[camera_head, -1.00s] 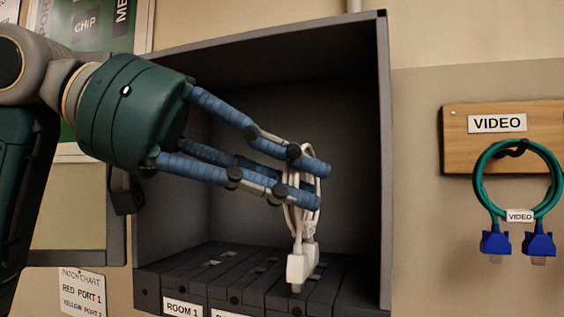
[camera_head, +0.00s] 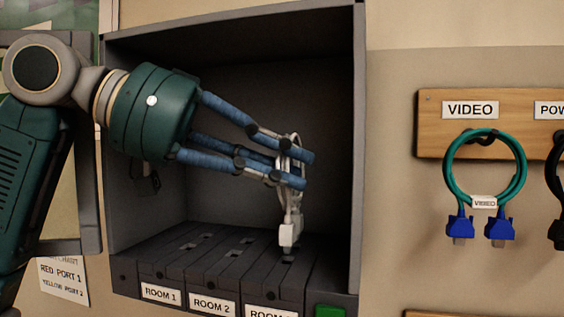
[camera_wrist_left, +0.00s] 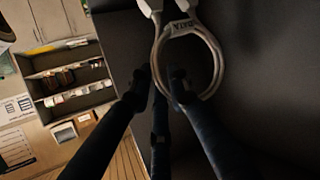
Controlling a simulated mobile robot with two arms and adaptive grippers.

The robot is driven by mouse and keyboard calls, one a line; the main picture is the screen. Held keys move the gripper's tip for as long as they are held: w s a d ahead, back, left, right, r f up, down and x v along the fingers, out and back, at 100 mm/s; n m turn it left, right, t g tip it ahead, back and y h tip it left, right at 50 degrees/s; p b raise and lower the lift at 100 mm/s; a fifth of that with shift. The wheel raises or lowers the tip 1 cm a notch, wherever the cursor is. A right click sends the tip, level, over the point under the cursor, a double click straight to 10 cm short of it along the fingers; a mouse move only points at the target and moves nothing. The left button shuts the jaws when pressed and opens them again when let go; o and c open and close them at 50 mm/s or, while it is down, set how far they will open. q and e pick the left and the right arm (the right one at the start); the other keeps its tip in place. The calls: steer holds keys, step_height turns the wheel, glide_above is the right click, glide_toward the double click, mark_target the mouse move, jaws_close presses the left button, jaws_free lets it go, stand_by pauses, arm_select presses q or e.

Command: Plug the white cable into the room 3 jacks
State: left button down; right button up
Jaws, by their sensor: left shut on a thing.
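My left gripper (camera_head: 296,168) reaches into the grey box from the left, its blue fingers shut on the coiled white cable (camera_head: 291,208). The cable's white connectors hang down below the fingers, just above the jack blocks at the box's right side. I cannot tell whether they touch a block. In the left wrist view, the white cable loop (camera_wrist_left: 216,48) with a DATA label lies at the fingers (camera_wrist_left: 165,85). The room 3 jacks (camera_head: 290,262) are in the dark block behind a partly cut-off label (camera_head: 268,315), right of ROOM 2. My right gripper is not in view.
The grey box (camera_head: 360,140) has side walls close around the hand. Blocks labelled ROOM 1 (camera_head: 161,292) and ROOM 2 (camera_head: 212,305) lie to the left. A green button (camera_head: 329,312) is at the lower right. A teal video cable (camera_head: 447,178) hangs on a wooden board (camera_head: 432,130) outside.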

arm_select(q)
steer(key=shift+s, duration=0.1)
stand_by(0.7)
steer(key=shift+f, duration=1.05)
stand_by(2.3)
steer(key=c, duration=0.9)
jaws_free()
steer(key=shift+a, duration=0.1)
steer(key=shift+v, duration=3.75)
